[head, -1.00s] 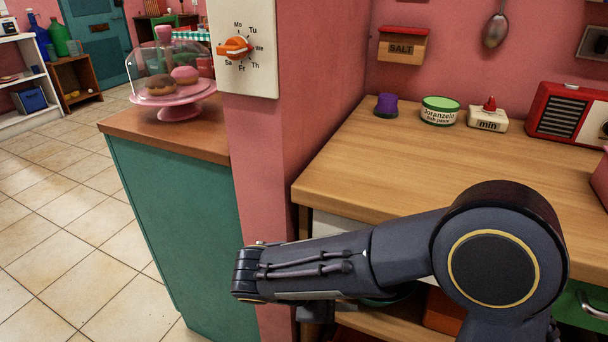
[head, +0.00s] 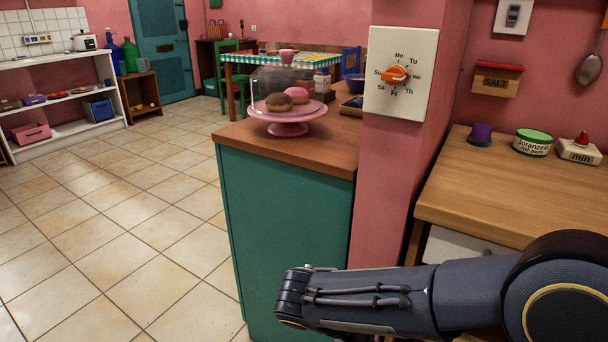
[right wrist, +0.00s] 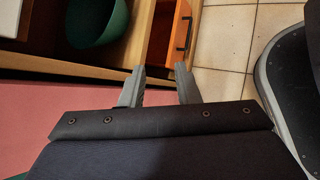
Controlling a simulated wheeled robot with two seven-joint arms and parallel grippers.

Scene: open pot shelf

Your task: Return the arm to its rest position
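My right arm (head: 380,300) comes in from the lower right of the head view and lies across its bottom, in front of the wooden counter and the pink wall end. Its gripper is not visible in that view. In the right wrist view my right gripper (right wrist: 159,70) shows two grey fingers spread apart with nothing between them. Beyond the fingers are a wooden shelf edge and tiled floor. My left gripper is in neither view.
A teal cabinet (head: 285,235) carries a pink cake stand (head: 288,125). A dial panel (head: 398,75) hangs on the pink wall. Open tiled floor (head: 120,240) lies left.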

